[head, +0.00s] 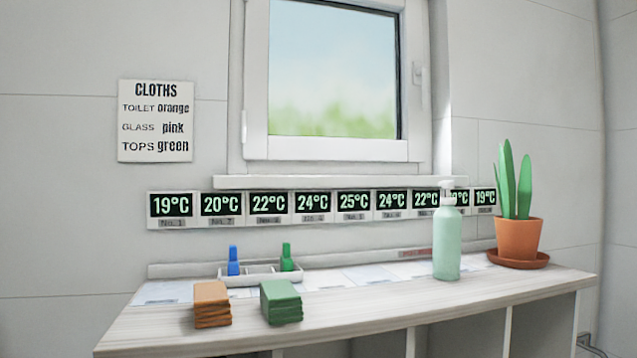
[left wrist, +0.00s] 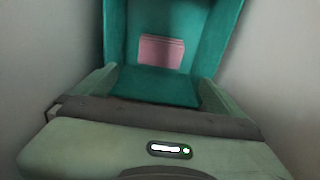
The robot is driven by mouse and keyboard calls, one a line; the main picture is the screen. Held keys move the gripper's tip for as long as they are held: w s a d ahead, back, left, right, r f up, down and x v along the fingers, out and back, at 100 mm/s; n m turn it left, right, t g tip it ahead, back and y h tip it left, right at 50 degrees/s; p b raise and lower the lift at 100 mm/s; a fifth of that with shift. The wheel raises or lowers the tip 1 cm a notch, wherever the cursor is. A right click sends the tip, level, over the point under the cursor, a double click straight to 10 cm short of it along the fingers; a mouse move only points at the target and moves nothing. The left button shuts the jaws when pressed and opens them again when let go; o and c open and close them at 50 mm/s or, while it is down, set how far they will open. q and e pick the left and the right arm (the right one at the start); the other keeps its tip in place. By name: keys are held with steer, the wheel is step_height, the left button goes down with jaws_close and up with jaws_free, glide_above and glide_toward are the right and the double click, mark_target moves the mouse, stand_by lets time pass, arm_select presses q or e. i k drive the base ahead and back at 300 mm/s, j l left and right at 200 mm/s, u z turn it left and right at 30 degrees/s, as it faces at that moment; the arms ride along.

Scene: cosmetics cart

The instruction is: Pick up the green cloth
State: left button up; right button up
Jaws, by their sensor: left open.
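A green cloth stack (head: 281,302), folded in layers, lies near the front edge of the pale wooden counter (head: 430,300). An orange cloth stack (head: 212,304) lies just left of it, with a small gap between. No gripper shows in the head view. In the left wrist view my left gripper (left wrist: 158,80) is open, with its grey-green body across the bottom. Beyond it are teal walls with a pink folded stack (left wrist: 161,51) between them. The green cloth is not visible in that view. My right gripper is not in view.
A tray (head: 262,280) with a blue bottle (head: 233,262) and a green bottle (head: 287,259) stands behind the cloths. A pump bottle (head: 447,240) and a potted plant (head: 518,240) stand to the right. A wall sign (head: 155,121) reads "TOPS green". The counter's front middle is clear.

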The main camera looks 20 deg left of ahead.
mark_target(281, 304)
steer(key=k+l, duration=0.8)
steer(key=k, duration=0.05)
